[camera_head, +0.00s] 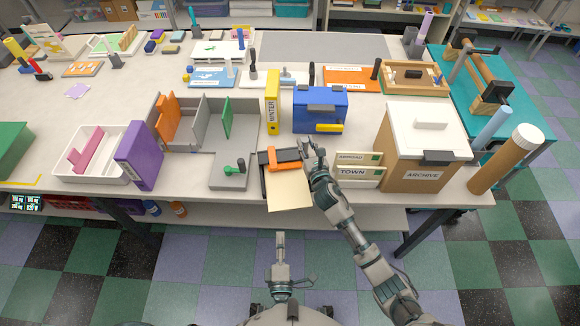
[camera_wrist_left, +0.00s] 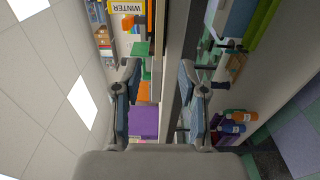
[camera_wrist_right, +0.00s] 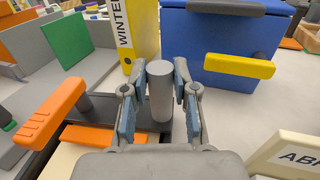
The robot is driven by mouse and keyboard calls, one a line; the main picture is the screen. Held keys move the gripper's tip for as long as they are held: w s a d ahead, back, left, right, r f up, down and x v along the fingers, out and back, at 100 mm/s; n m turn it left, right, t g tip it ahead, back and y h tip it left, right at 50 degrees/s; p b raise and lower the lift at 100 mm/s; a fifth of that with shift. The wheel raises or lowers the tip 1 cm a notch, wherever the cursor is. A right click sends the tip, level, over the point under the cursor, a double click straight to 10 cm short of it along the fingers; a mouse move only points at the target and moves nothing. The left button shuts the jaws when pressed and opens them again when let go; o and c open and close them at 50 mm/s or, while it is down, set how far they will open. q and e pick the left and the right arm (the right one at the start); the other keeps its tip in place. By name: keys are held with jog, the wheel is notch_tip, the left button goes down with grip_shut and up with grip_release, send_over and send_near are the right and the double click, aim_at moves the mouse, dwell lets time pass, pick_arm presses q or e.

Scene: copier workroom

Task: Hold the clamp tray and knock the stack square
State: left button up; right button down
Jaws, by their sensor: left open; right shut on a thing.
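The clamp tray (camera_head: 264,183) is dark, with an orange clamp bar (camera_head: 285,166), and lies at the table's front edge. A cream paper stack (camera_head: 289,190) lies in it and reaches past the edge. In the right wrist view the orange clamp handle (camera_wrist_right: 52,110) stands at left. My right gripper (camera_head: 312,150) is at the tray's right back corner, shut on an upright grey post (camera_wrist_right: 160,92). The post's foot meets the dark tray. My left gripper (camera_head: 282,262) is open and empty, low in front of the table, apart from the tray.
A yellow WINTER binder (camera_head: 272,102) and a blue box (camera_head: 320,110) stand behind the tray. TOWN file folders (camera_head: 358,177) and an ARCHIVE box (camera_head: 420,150) stand right. A grey divided organiser (camera_head: 205,135) and a purple binder (camera_head: 139,156) are left.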

aim_at(281, 208)
pick_arm(q)
jog(key=w, duration=1.1)
jog(key=shift+w+a, duration=0.3)
grip_shut()
